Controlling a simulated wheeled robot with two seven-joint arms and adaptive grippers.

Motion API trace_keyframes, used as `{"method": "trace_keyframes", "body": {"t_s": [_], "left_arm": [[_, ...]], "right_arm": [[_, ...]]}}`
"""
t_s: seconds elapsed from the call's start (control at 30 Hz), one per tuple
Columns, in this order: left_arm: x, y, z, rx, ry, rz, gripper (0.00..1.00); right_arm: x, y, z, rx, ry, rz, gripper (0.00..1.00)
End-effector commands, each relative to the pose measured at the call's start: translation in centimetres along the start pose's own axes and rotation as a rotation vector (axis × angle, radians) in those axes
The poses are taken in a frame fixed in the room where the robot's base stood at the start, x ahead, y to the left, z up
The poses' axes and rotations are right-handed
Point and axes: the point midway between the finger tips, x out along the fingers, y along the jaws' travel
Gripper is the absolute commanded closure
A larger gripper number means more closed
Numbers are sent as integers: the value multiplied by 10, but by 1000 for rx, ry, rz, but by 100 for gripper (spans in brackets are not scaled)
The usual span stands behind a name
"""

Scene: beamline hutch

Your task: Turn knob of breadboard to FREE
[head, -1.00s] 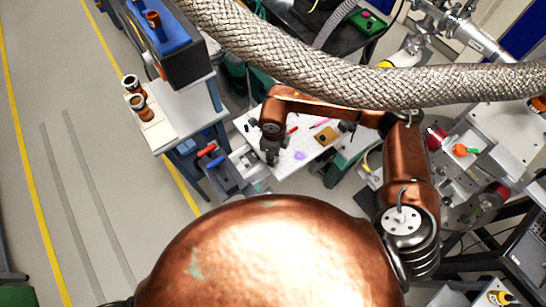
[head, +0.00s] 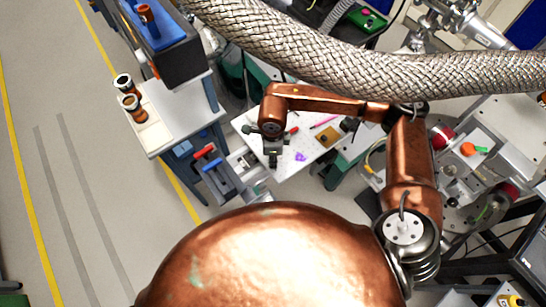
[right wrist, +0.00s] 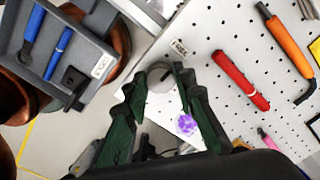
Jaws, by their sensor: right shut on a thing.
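The breadboard (head: 312,158) is a white plate with rows of holes; it fills the right of the right wrist view (right wrist: 215,45). A grey round knob (right wrist: 160,75) sits near its edge. My right gripper (right wrist: 156,80) has its dark green fingers closed around the knob, one on each side. In the head view, my right gripper (head: 272,160) reaches down at the breadboard's left part and hides the knob. The knob's setting cannot be read. My left gripper is not in view.
On the breadboard lie a red tool (right wrist: 240,80), an orange-handled hex key (right wrist: 285,45) and a small purple item (right wrist: 186,123). A grey tray (right wrist: 62,45) with blue tools is beside it. A thick braided hose (head: 350,70) crosses above my arm.

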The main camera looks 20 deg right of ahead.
Motion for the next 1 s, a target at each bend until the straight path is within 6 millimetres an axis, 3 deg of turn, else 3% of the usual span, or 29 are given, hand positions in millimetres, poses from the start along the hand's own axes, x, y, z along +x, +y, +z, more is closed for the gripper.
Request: {"method": "trace_keyframes", "body": {"t_s": [0.17, 0.2, 0.43, 0.77, 1.0], "left_arm": [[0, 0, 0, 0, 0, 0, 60], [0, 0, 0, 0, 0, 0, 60], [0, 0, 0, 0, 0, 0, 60], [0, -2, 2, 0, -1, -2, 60], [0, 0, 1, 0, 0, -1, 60]], "right_arm": [[-1, -1, 1, -1, -3, -3, 100], [-1, -1, 1, -1, -3, -3, 74], [-1, 0, 0, 0, -1, -1, 58], [-3, -1, 0, 1, -1, -2, 58], [-39, -2, 0, 0, -2, -5, 58]]}}
